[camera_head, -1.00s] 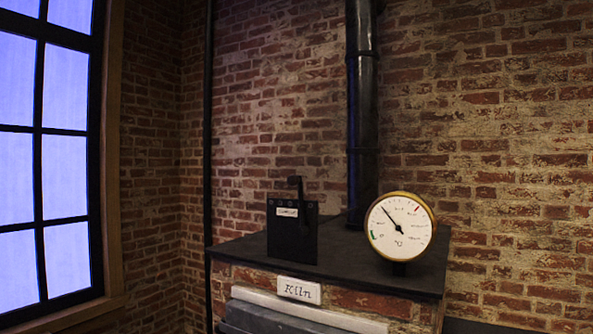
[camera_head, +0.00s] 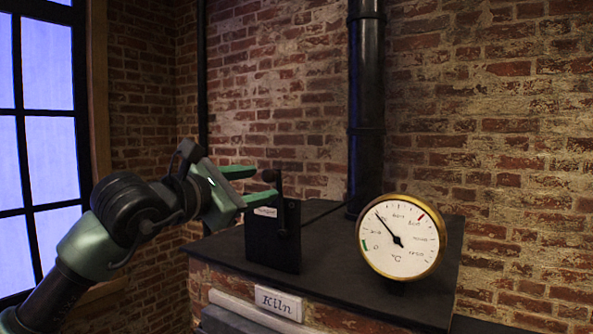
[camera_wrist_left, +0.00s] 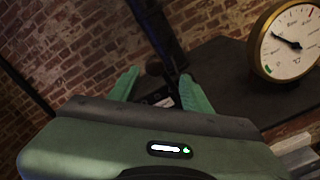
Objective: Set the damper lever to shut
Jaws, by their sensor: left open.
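The damper box (camera_head: 262,244) is a black box with a small white label, standing on the left part of the kiln top. Its dark lever (camera_head: 281,207) stands upright on the box's right side, with a knob at the top. My left gripper (camera_head: 262,174) is open, its green fingers at the height of the lever's knob, close to it. In the left wrist view the knob (camera_wrist_left: 154,69) shows between and beyond the open fingers (camera_wrist_left: 157,90). I cannot tell whether a finger touches the lever. My right gripper is not in view.
A round brass-rimmed temperature gauge (camera_head: 400,238) stands on the kiln top (camera_head: 345,268), right of the box. A black stove pipe (camera_head: 366,110) rises behind. A "Kiln" sign (camera_head: 278,303) is on the front. A window (camera_head: 45,150) is at the left.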

